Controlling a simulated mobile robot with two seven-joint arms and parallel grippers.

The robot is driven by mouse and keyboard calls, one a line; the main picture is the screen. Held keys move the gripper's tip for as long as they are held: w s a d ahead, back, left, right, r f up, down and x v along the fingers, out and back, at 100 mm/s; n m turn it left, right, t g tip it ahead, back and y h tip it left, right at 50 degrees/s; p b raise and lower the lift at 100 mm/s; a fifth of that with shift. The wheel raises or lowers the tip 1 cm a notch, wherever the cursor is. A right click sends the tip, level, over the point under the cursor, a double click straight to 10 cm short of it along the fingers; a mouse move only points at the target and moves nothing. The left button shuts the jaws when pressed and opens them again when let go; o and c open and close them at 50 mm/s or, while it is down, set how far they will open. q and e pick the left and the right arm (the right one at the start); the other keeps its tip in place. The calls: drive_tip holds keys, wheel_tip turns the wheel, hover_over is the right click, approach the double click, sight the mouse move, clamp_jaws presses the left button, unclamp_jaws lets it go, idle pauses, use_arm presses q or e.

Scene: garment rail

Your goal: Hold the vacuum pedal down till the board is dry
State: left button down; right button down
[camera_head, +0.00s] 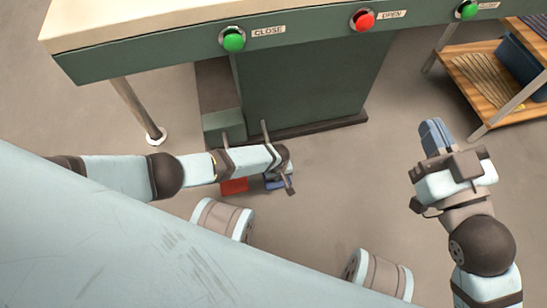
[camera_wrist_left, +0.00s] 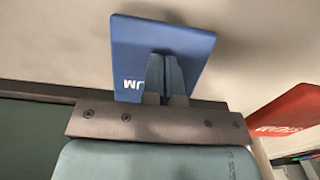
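Two pedals are low at the foot of the press. The blue pedal (camera_wrist_left: 190,45) carries white lettering ending in "UM"; in the head view it is partly hidden under my left wrist (camera_head: 277,184). The red pedal (camera_head: 234,186) is beside it and also shows at the right of the left wrist view (camera_wrist_left: 290,117). My left gripper (camera_wrist_left: 165,75) has its fingers together over the middle of the blue pedal, seemingly touching it; how far the pedal is down cannot be told. My right gripper (camera_head: 435,137) is in the air at the right, fingers together and empty.
The press table (camera_head: 150,62) carries a green CLOSE button (camera_head: 234,39), a red OPEN button (camera_head: 362,19) and another green button (camera_head: 466,10). A wooden shelf (camera_head: 470,75) with a dark blue bin (camera_head: 522,62) stands at the right. The floor between is clear. The board's surface is out of view.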

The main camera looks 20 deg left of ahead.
use_arm(q)
drive_tip(key=shift+s, duration=0.1)
idle(0.5)
